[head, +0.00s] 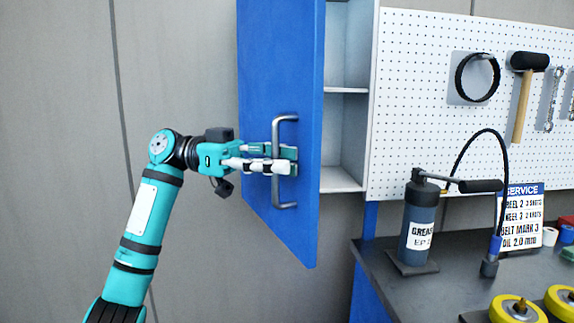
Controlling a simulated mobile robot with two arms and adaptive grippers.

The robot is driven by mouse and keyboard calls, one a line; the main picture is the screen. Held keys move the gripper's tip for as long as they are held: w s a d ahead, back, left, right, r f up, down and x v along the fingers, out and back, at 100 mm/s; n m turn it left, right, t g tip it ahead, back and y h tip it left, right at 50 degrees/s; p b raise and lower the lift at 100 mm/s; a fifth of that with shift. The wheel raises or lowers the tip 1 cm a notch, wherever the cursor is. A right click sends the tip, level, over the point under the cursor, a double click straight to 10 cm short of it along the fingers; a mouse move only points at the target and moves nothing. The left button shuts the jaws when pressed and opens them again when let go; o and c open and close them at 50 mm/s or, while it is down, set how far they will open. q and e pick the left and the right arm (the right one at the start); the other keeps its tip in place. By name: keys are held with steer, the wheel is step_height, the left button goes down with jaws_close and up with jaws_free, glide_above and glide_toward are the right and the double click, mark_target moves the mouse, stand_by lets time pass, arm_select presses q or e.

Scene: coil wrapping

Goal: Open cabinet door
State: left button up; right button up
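The blue cabinet door (275,60) stands swung open in the head view, showing pale shelves (343,140) inside the cabinet. A grey vertical bar handle (276,192) is fixed to the door's face. My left gripper (276,160) reaches in from the left with its fingers around the middle of the handle. One finger passes in front of the bar and the other behind it, and the gripper appears shut on it. The fingers hide part of the bar. My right gripper is not in view.
A pegboard (420,100) with a hammer (525,85) and a black ring (478,78) is on the right. A dark bench (395,290) below holds a grease pump (419,225), a service sign (522,210) and yellow rollers (518,311). The wall left of the door is bare.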

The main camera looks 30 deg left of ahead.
arm_select(q)
steer(key=shift+w+d+f, duration=0.15)
steer(key=shift+w+d, duration=0.5)
steer(key=shift+d, duration=0.05)
steer(key=shift+s+a, duration=0.2)
steer(key=shift+a, duration=0.25)
steer(key=a, duration=1.1)
steer(key=shift+s, duration=0.3)
steer(key=shift+c, duration=0.3)
